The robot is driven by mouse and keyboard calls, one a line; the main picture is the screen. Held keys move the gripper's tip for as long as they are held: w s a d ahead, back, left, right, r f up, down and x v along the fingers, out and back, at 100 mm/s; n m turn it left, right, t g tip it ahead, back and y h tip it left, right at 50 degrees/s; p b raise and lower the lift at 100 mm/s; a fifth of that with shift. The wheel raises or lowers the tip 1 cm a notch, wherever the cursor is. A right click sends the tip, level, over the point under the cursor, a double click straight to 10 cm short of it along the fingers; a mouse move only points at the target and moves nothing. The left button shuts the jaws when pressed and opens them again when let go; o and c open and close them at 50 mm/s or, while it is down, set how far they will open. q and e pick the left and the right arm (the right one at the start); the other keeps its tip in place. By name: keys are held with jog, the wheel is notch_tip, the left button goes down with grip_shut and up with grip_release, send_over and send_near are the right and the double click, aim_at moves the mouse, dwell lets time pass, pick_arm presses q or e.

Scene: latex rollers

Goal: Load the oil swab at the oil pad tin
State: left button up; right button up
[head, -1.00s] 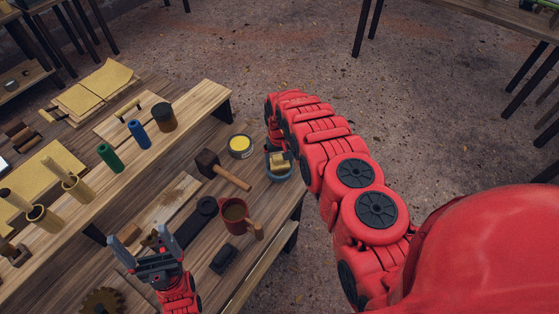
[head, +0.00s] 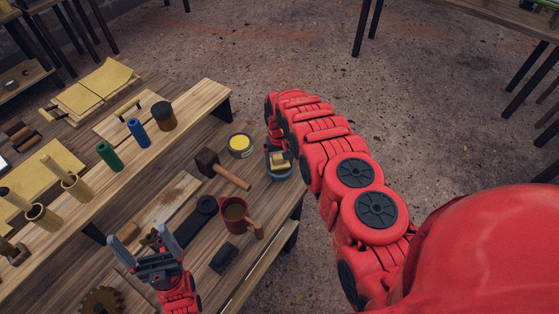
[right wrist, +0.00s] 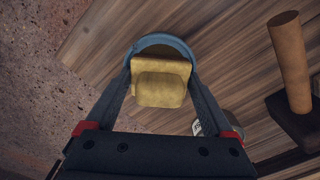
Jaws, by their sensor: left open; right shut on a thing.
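The oil swab (right wrist: 161,84), a yellowish block, is held between the fingers of my right gripper (right wrist: 160,82). In the right wrist view it sits over a round blue tin (right wrist: 163,40), which looks like the oil pad tin. In the head view the swab (head: 278,159) shows at the tin (head: 281,177), near the table's right edge. Whether the swab touches the pad inside is hidden. My left gripper (head: 150,248) is open and empty, above the front left of the bench.
A yellow-topped tin (head: 240,146) and a mallet (head: 222,170) lie left of the blue tin. Bottles and holders line the raised shelf (head: 196,108). Floor is open to the right.

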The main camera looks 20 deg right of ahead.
aim_at(280, 157)
dwell(0.5)
notch_tip(280, 157, up, 2)
jog(key=shift+r+p, duration=0.1)
jog(key=shift+p, duration=0.6)
jog(key=shift+r+p, duration=0.65)
jog(key=shift+r, duration=1.75)
jog(key=shift+f, duration=0.1)
